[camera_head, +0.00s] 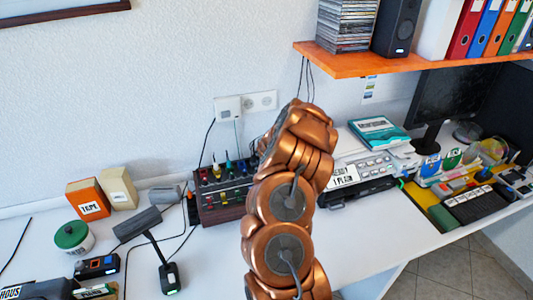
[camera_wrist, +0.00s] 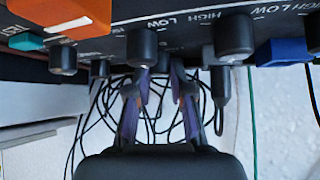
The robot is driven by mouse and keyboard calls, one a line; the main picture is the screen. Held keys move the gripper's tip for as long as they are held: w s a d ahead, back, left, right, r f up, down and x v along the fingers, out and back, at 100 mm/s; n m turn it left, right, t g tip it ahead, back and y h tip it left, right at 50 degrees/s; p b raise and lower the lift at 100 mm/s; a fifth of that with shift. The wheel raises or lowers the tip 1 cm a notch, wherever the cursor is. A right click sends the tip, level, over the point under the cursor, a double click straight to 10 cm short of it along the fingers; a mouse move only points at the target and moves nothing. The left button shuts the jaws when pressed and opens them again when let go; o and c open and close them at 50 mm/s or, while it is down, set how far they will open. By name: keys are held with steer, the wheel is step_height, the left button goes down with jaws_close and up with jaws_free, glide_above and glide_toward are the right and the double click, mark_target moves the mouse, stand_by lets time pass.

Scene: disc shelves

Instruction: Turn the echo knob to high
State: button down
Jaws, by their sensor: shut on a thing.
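The device with the knobs is a dark box (camera_head: 225,195) with colored knobs on top, left of my arm in the head view. In the wrist view its dark panel (camera_wrist: 180,38) fills the top, with black knobs and printed HIGH and LOW marks. My gripper (camera_wrist: 163,72) reaches up to the panel, its fingers shut on a small dark knob that is mostly hidden between the fingertips. I cannot read an echo label or tell which way this knob points. A black knob (camera_wrist: 141,45) is just left of the fingers, another (camera_wrist: 234,38) to the right. My arm hides the gripper in the head view.
A black plug (camera_wrist: 220,86) and loose cables hang near my right finger. A white-topped device (camera_head: 360,175) stands right of my arm. An orange shelf (camera_head: 345,64) hangs above.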

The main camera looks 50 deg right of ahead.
steer(key=p, duration=0.1)
steer(key=m+g+p, duration=0.1)
steer(key=p, duration=0.1)
steer(key=m+h+p, duration=0.1)
steer(key=shift+w+a+r, duration=0.2)
steer(key=shift+a+r, duration=0.05)
steer(key=shift+a, duration=0.05)
steer(key=shift+f+m+g+h+p, duration=0.2)
steer(key=shift+m+g+h+p, duration=0.25)
steer(key=shift+m+p, duration=0.55)
steer(key=shift+w, duration=0.1)
steer(key=c, duration=1.3)
jaws_free()
steer(key=shift+f, duration=0.1)
